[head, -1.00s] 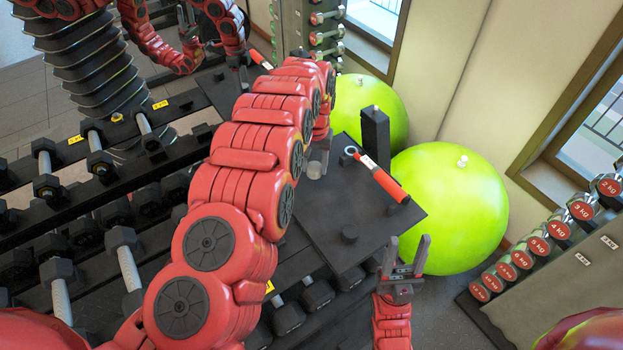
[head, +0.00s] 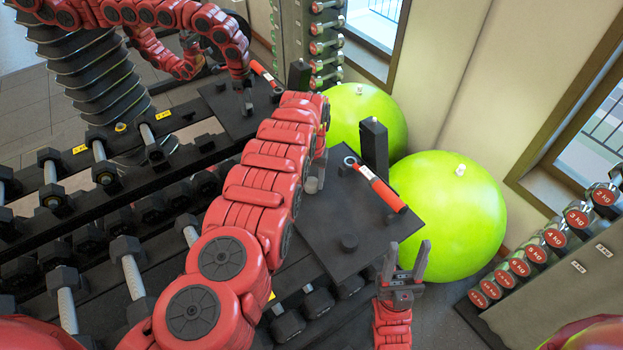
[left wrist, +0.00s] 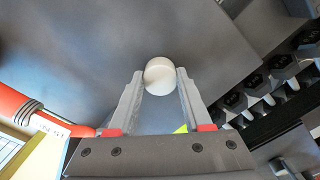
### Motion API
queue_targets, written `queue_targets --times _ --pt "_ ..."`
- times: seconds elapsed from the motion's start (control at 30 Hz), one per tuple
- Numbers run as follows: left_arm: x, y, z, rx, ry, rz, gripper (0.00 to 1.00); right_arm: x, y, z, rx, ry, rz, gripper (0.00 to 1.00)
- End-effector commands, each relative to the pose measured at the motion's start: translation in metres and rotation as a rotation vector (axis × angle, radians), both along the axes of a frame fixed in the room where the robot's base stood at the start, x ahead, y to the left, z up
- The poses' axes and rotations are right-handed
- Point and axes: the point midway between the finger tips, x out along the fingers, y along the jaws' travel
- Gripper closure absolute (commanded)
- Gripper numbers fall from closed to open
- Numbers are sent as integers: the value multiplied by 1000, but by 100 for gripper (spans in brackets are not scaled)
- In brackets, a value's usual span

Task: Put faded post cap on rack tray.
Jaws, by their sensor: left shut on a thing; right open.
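The faded post cap (left wrist: 160,76) is pale, whitish and round. It sits between the fingertips of my left gripper (left wrist: 155,86), which is shut on it. In the head view, my left gripper (head: 317,172) is partly hidden by its own arm, and the pale cap (head: 312,185) shows low at its fingertips. It is over or at the left edge part of a dark flat plate, which looks like the rack tray (head: 335,265); I cannot tell whether the cap touches it. My right gripper (head: 407,262) is open and empty, fingers up, in front of the plate's right corner.
Green balls (head: 450,205) are behind. Dumbbell racks (head: 130,275) fill the left. A mirror stands at the back left.

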Motion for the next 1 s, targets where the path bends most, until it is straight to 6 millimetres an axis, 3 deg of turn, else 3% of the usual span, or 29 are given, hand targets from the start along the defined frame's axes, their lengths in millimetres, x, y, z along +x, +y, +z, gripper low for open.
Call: queue_targets --times 0.1,0.13,0.3,0.73,1.0 --pt "0 0 -5 0 0 0 100 0 0 -4 0 0 0 50" --pt "0 0 -4 0 0 0 47 0 0 -3 0 0 0 50" --pt "0 0 -3 0 0 0 21 0 0 -3 0 0 0 50" --pt "1 0 5 -1 -1 2 21 0 0 -3 0 0 0 50" --pt "2 0 41 -3 -6 1 21 0 0 -21 0 0 0 50"
